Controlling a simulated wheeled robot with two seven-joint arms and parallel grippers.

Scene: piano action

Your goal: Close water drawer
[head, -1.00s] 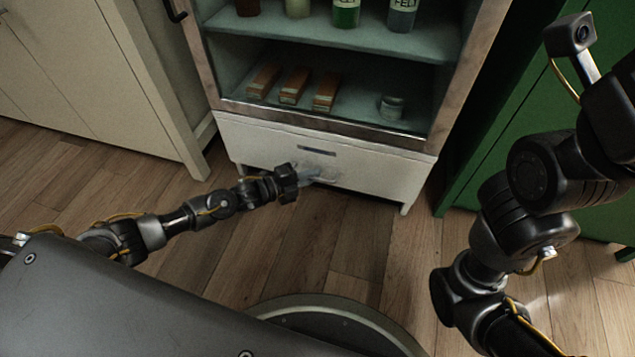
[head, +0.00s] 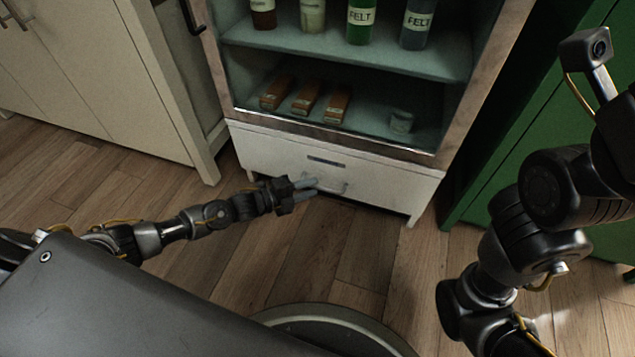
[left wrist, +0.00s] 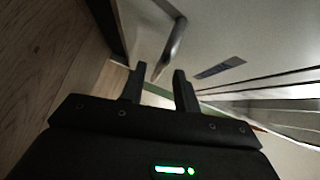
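The white drawer (head: 270,150) is at the bottom of the glass-fronted cabinet. Its front looks about flush with the cabinet, though I cannot tell if it is fully shut. It has a dark label slot (head: 325,162) and a bar handle (head: 338,188). My left gripper (head: 314,187) is at the drawer front, beside the handle, with two fingers apart. In the left wrist view, my left gripper (left wrist: 159,80) is open with nothing between its fingers, and the handle (left wrist: 172,48) lies just beyond the fingertips. Contact is unclear. My right gripper is out of view.
The cabinet shelves hold several bottles (head: 362,20), three orange-brown blocks (head: 306,97) and a small jar (head: 401,121). A cream cupboard (head: 110,90) stands left and a green one (head: 530,130) right. Wooden floor (head: 345,240) in front is clear.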

